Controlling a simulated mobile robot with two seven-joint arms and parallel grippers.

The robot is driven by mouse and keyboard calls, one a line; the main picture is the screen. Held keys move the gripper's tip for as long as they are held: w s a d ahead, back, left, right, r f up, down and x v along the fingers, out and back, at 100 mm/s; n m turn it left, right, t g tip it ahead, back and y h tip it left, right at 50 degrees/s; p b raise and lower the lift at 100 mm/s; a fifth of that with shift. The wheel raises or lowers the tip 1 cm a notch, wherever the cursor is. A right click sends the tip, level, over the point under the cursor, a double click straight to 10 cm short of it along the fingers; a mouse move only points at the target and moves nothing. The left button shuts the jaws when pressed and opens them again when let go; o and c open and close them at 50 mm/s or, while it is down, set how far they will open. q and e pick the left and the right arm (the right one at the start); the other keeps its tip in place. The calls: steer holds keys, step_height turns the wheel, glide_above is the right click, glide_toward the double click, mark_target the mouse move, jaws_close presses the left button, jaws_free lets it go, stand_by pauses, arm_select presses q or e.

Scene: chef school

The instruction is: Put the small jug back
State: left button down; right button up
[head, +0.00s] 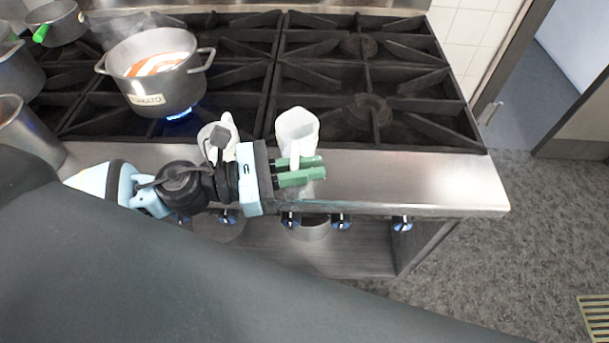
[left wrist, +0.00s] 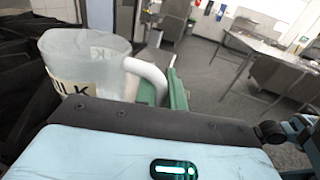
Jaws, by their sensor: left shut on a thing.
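A small whitish, translucent jug (head: 297,128) is at the front edge of the stove, near the middle of the head view. In the left wrist view the jug (left wrist: 85,55) shows large at the left, with a label whose visible letters read "LK". My left gripper (head: 300,172) has green fingers and is shut on the jug's handle, which points toward the front. The jug looks upright. Whether its base touches the steel edge is hard to tell. My right gripper is in neither view.
Another white vessel (head: 206,133) is partly hidden behind my left gripper. The steel front ledge (head: 420,180) is clear to the right. Knobs line the front, above an open shelf (head: 340,255).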

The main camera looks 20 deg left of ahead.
arm_select(q)
step_height(320, 180, down, 3)
steer(key=shift+r+b, duration=0.1)
steer(key=shift+b, duration=0.25)
steer(key=shift+f, duration=0.2)
steer(key=c, duration=1.5)
jaws_free()
steer(key=shift+s+a+r, duration=0.1)
steer(key=shift+r, duration=0.05)
